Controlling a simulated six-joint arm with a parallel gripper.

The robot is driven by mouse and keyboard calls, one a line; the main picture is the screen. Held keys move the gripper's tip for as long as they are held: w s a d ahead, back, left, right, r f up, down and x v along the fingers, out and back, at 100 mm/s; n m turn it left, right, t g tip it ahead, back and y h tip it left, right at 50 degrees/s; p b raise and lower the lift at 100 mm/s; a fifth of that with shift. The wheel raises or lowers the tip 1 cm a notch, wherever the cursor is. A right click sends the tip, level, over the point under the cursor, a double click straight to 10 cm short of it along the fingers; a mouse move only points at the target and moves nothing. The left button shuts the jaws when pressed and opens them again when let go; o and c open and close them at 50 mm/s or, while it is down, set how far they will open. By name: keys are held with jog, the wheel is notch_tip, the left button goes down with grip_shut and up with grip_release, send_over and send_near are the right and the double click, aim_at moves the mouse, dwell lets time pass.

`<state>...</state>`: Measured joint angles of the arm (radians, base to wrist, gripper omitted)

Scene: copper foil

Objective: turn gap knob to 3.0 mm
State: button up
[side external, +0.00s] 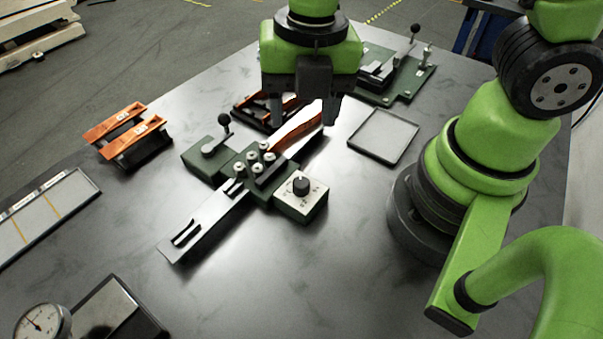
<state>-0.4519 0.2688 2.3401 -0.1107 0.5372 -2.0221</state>
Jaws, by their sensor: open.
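The gap knob (301,185) is a black knob on a pale dial plate (297,206), on the right side of a dark green roller fixture (240,168). The dial marks are too small to read. My gripper (304,112) points down above and behind the fixture, with its two fingers spread apart. A copper strip (297,127) lies between and below the fingers as seen here; I cannot tell whether they touch it. My gripper is apart from the knob.
A black ball-ended lever (223,122) rises at the fixture's left. A metal outfeed plate (203,222) extends front left. An empty grey tray (383,136) lies right, a green-based device (395,75) behind. Orange-topped racks (125,130) stand left. A dial gauge (42,323) is front left.

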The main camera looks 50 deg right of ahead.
aim_at(301, 183)
jog(key=shift+s+a+f+n+g, duration=0.15)
jog(key=shift+f+n, duration=0.5)
jog(key=shift+f, duration=1.45)
jog(key=shift+a+f+n+g, duration=0.15)
jog(key=shift+f+n, duration=0.55)
jog(key=shift+f, duration=1.35)
jog(key=shift+s+a+f+n, duration=0.15)
jog(key=shift+f+n, duration=0.5)
jog(key=shift+f, duration=1.45)
jog(key=shift+w, duration=0.1)
jog(key=c, duration=0.9)
